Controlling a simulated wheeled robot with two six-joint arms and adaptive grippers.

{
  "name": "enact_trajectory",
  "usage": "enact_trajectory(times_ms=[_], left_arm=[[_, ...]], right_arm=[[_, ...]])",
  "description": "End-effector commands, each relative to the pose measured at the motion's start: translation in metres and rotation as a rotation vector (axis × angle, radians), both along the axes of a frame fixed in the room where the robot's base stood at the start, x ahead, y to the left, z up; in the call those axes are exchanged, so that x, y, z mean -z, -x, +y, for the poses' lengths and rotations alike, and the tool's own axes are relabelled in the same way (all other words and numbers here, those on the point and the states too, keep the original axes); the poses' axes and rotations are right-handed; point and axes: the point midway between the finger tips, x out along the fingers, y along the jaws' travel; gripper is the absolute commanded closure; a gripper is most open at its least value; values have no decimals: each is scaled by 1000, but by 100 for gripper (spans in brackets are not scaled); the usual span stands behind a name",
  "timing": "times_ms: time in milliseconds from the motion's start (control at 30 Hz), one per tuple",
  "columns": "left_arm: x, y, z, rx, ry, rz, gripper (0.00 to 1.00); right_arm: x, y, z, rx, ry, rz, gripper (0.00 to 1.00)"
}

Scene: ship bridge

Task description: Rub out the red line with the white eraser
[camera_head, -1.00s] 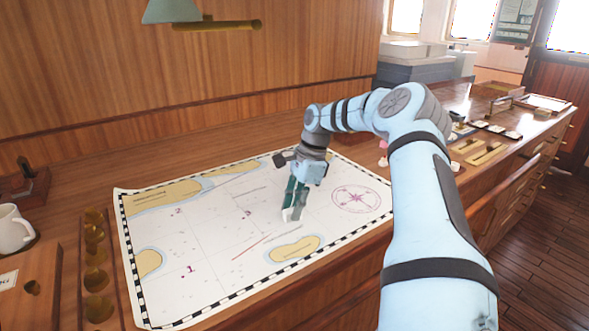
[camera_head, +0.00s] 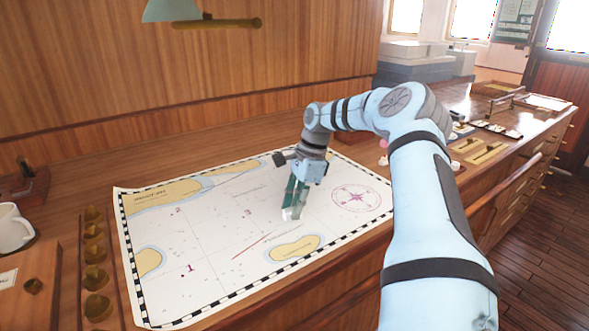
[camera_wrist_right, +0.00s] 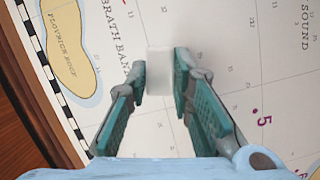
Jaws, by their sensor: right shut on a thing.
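The red line (camera_head: 251,247) is a short slanted stroke on the white sea chart (camera_head: 205,285) in the head view. It lies left of and nearer to me than my right fingertips, apart from them. My right gripper (camera_head: 293,206) points down over the middle of the chart, its green fingers shut on the white eraser. In the right wrist view the white eraser (camera_wrist_right: 159,76) is a pale block between the tips of the right gripper (camera_wrist_right: 159,82). I cannot tell whether it touches the chart. The red line does not show in the wrist view. My left gripper is not in view.
The chart lies on a wooden counter (camera_head: 160,165). A white mug (camera_head: 12,229) and a wooden rack with brass cups (camera_head: 96,278) stand at the left. A brass-and-green lamp (camera_head: 172,12) hangs above at the back. The chart around the red line is clear.

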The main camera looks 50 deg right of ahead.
Motion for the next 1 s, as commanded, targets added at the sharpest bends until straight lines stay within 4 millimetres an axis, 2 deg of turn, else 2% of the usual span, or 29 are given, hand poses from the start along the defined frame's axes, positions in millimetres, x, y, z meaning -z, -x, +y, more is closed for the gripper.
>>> enact_trajectory(times_ms=[467, 767, 1000], left_arm=[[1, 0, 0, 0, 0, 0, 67], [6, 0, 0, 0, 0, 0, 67], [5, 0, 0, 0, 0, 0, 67]], right_arm=[[1, 0, 0, -1, -1, 2, 100], [1, -2, 23, -2, -2, 1, 100], [0, -2, 24, -1, -1, 2, 100]])
